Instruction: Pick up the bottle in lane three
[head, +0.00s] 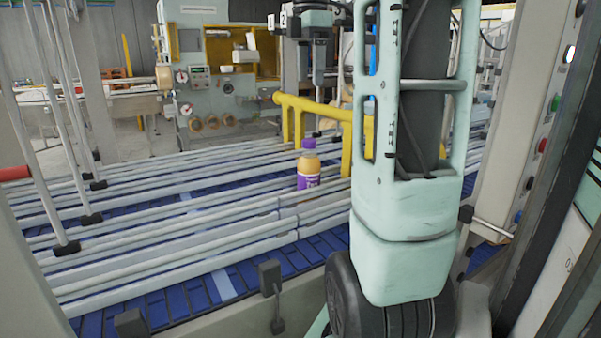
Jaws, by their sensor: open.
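An orange bottle (309,165) with a purple cap and a purple label stands upright among the lane rails, near the middle of the head view. Its lower end is partly hidden by the rails. A bit of purple shows just behind its cap, perhaps a second bottle. I cannot tell for certain which lane number it stands in. My arm fills the right of the centre in the foreground. I cannot make out my gripper in this view, so its place relative to the bottle is hidden.
Pale parallel rails (150,262) divide the blue conveyor (190,303) into lanes. A yellow guard frame (318,109) stands behind the bottle. Upright posts rise at the left. A panel with buttons (541,146) stands close at the right. A machine (215,75) stands at the back.

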